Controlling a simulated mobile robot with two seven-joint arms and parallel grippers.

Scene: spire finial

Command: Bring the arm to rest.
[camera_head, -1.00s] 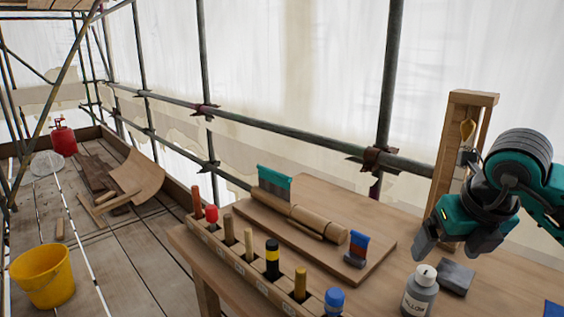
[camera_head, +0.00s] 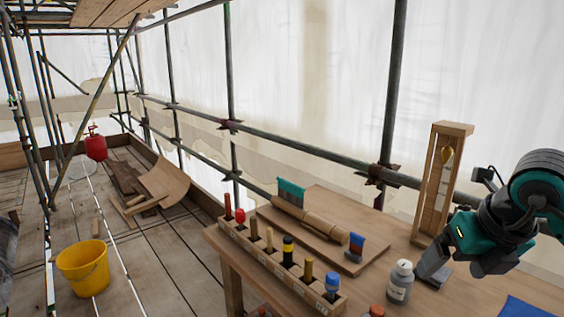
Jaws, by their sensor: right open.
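My right gripper (camera_head: 461,268) is open, with nothing between its fingers. It hangs over the right part of the wooden bench (camera_head: 388,262), to the right of a white-capped grey bottle (camera_head: 400,283). Its left finger covers part of a dark grey block (camera_head: 438,281) on the bench; I cannot tell whether they touch. My right arm comes in from the right edge. My left gripper is not in view.
A tool rack (camera_head: 270,261) and a board (camera_head: 376,247) with rolled pieces lie left. A blue cloth (camera_head: 523,308) is front right. A yellow bucket (camera_head: 83,268) stands on the deck.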

